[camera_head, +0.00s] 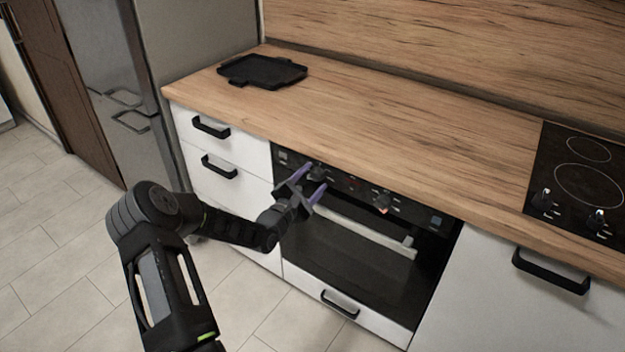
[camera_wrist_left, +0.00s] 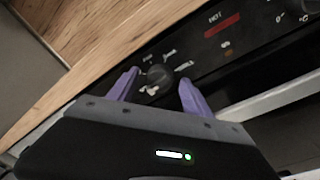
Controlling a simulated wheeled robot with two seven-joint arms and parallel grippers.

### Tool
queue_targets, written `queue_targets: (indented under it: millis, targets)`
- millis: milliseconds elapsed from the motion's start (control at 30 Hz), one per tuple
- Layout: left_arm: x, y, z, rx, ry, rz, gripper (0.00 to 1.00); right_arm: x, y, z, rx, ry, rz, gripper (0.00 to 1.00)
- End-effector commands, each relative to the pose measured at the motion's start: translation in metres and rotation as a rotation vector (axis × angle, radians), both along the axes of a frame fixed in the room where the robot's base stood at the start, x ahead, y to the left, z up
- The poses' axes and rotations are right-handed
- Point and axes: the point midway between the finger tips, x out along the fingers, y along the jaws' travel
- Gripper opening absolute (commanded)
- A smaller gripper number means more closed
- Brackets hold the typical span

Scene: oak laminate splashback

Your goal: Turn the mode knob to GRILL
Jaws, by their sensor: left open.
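The oven (camera_head: 350,250) is built in under the counter, with a black control panel along its top. The left dark knob (camera_head: 319,171), with short white labels around it, looks like the mode knob. It also shows in the left wrist view (camera_wrist_left: 157,77); the labels are too blurred to read surely, and its pointer is unclear. My left gripper (camera_head: 315,177) is open at this knob. In the left wrist view its purple fingers (camera_wrist_left: 159,80) stand on either side of the knob, with a visible gap; contact cannot be told. My right gripper is not in view.
A second knob (camera_head: 383,201) sits further right on the panel. A red HOT sign (camera_wrist_left: 222,25) lies between them. The pale oven handle (camera_head: 365,229) runs below. The wooden counter (camera_head: 400,140) overhangs the panel; a black tray (camera_head: 262,71) and a hob (camera_head: 580,185) are on it.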

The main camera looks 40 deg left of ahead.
Motion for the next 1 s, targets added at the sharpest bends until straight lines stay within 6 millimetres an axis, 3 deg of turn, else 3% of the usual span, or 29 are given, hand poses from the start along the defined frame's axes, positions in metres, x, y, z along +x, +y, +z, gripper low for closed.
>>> queue_targets:
  millis: [300,1000]
  targets:
    - [0.0025,-0.0002,-0.0003,-0.001,0.000,0.000,0.57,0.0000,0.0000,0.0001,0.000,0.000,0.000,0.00]
    - [0.0022,-0.0001,-0.0004,-0.001,0.001,-0.001,0.00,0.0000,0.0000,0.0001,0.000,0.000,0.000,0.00]
